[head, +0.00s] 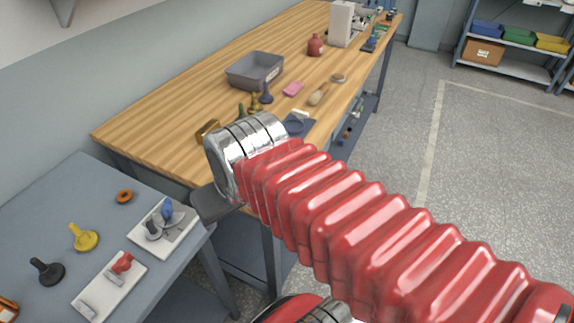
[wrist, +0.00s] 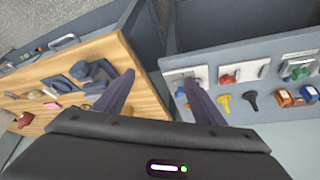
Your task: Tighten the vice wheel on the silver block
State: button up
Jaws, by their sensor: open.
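On the grey-blue bench (head: 65,205) at the left of the head view lie two white plates. The nearer plate (head: 95,296) carries a red knob-like part (head: 122,262) and small silver blocks (head: 87,309). The farther plate (head: 180,237) carries a blue knob (head: 167,208) and grey metal parts. I cannot tell for certain which is the vice and its wheel. The red part also shows in the wrist view (wrist: 229,79). My gripper (wrist: 159,82) is open and empty, its fingers spread, apart from the plates. In the head view it is mostly hidden behind my arm.
The wooden bench (head: 150,125) behind holds a grey bin (head: 255,71) and several small items. A third plate with a green part (wrist: 299,71) shows in the wrist view.

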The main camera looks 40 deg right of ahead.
jog(key=s+d+f+m+y, duration=0.4)
jog(key=d+f+m, duration=0.5)
jog(key=m, duration=0.1)
jog(key=s+d+f+m+y, duration=0.4)
jog(key=d+f+m+y, duration=0.1)
jog(key=d+f+m, duration=0.45)
jog(key=w+d+r+m+t+h, duration=0.2)
jog(key=d+r+m+t, duration=0.3)
jog(key=d+m+t, duration=0.5)
jog(key=shift+w+d+r+m+t, duration=0.25)
jog(key=shift+w+d+m+t, duration=0.25)
jog(key=shift+t, duration=0.4)
jog(key=shift+w+a, duration=0.1)
jog(key=shift+w, duration=0.15)
jog(key=shift+x, duration=6.75)
jog(key=shift+f, duration=0.1)
